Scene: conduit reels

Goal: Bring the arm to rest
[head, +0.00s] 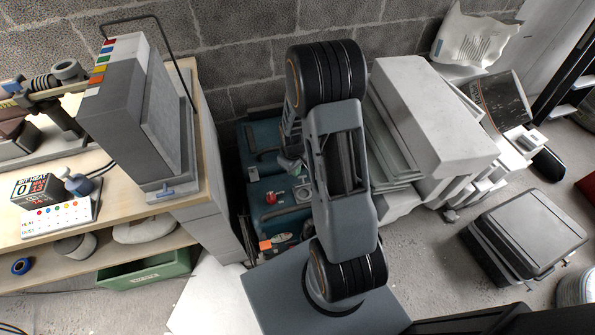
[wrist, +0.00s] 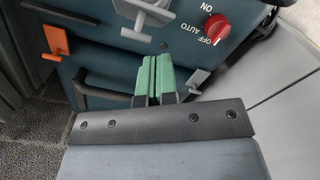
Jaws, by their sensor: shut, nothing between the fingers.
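My gripper (wrist: 155,76) shows in the wrist view as two green fingers side by side, shut with nothing between them. Behind the fingertips is the front of a teal cabinet, with a red knob (wrist: 217,28) marked OFF, AUTO and ON, a pale lever (wrist: 143,20) and an orange lever (wrist: 55,44). I cannot tell whether the fingers touch the cabinet. In the head view my arm is folded up in the middle and hides most of the gripper. The teal cabinet (head: 280,212) with its red knob (head: 271,198) stands behind and left of the arm.
A wooden bench (head: 203,150) at left carries a tall grey block (head: 125,110) and a control box (head: 60,222), with a green bin (head: 147,274) below. A stack of pale panels and boxes (head: 425,125) stands right of the arm. A grey case (head: 525,232) sits on the floor at right.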

